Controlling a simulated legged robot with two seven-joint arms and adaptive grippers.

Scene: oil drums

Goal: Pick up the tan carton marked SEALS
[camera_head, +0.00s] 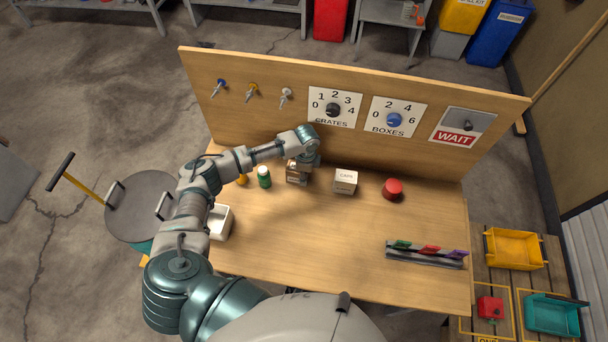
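A small tan-brown box (296,178) stands on the wooden workbench, partly covered by my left gripper; I cannot read a SEALS marking on it. My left gripper (303,166) points down at this box from above and behind. Its fingers are small and largely hidden, so I cannot tell whether they are open or shut, or touching the box. A pale carton (345,183) that seems to be marked CAPS stands just to the right. My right gripper is not in view.
A green bottle (264,177) and a yellow item (242,179) stand left of the box. A red round item (392,189) stands right of the CAPS carton. A white bin (220,222) is partly behind my arm. A panel with dials (360,148) rises behind. The front middle is clear.

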